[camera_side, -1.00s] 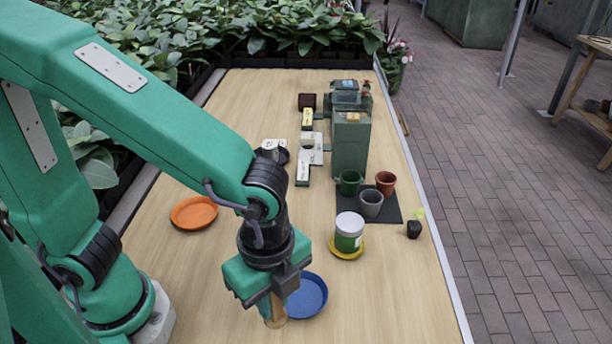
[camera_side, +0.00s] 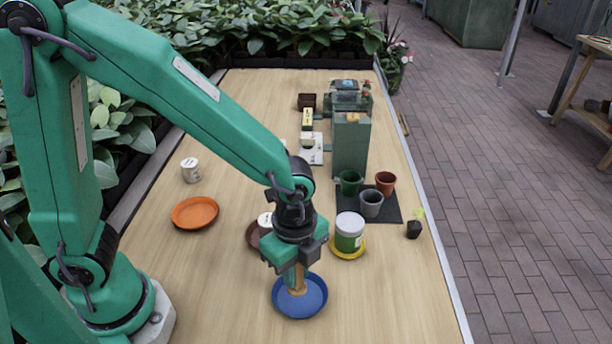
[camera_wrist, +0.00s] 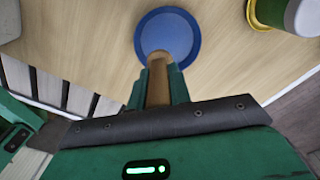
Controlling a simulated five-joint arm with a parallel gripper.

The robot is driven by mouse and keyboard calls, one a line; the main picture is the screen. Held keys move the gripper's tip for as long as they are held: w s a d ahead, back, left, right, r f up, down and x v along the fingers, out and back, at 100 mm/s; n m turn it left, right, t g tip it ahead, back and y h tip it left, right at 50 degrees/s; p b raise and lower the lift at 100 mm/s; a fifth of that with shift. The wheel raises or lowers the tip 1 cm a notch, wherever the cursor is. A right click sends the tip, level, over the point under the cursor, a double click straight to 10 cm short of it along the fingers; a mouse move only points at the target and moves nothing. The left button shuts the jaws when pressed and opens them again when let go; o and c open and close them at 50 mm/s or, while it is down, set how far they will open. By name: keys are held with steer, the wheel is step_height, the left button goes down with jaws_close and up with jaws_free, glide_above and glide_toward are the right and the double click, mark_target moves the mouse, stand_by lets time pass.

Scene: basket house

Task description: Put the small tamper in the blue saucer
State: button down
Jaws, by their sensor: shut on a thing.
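The small tamper (camera_side: 297,287) is a light brown wooden piece, held upright between my gripper's fingers. My gripper (camera_side: 294,273) is shut on it, above the blue saucer (camera_side: 314,308). In the wrist view the tamper (camera_wrist: 158,82) stands between the green fingers, and its far end overlaps the near part of the blue saucer (camera_wrist: 168,28). The saucer lies flat on the table. I cannot tell whether the tamper's lower end touches the saucer floor.
A green and white tin (camera_side: 349,232) stands on a yellow saucer (camera_side: 346,254) just behind and right. A brown saucer (camera_side: 252,238) with a white-topped item is partly hidden behind my gripper. An orange saucer (camera_side: 195,213) and white cup (camera_side: 190,170) are left. The front table is clear.

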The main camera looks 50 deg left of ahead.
mark_target(300, 280)
steer(key=shift+w+a+f, duration=0.45)
steer(key=shift+w+f, duration=0.05)
steer(key=shift+w, duration=0.25)
steer(key=shift+f, duration=2)
steer(key=shift+f, duration=0.15)
steer(key=c, duration=1.3)
jaws_free()
step_height(300, 280, up, 12)
